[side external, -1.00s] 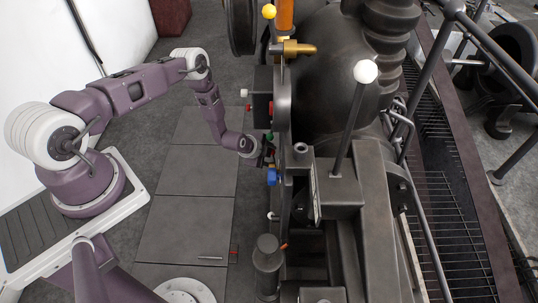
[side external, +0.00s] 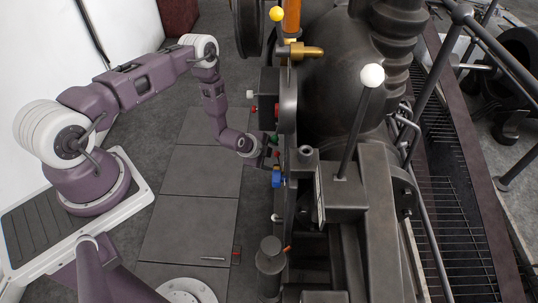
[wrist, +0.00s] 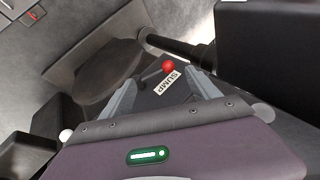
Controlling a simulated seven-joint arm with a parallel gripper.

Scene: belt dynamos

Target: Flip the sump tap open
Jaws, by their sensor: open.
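The sump tap shows in the wrist view as a thin dark lever with a red ball knob (wrist: 168,67). A white label reading SUMP (wrist: 165,83) is beside the knob. My gripper (wrist: 162,78) is open, with one grey finger on each side of the knob and label in the picture. I see no finger touching the knob, and the depth between them is hard to judge. In the side view my gripper (side external: 269,152) is close to the machine's left side, just above a blue fitting (side external: 277,178). The tap is too small there to make out surely.
The dark machine (side external: 330,105) fills the middle, with a tall white-knobbed lever (side external: 371,76). A green knob (side external: 275,139) is close above my gripper. A dark rounded part (wrist: 95,75) and a black block (wrist: 265,45) flank the tap.

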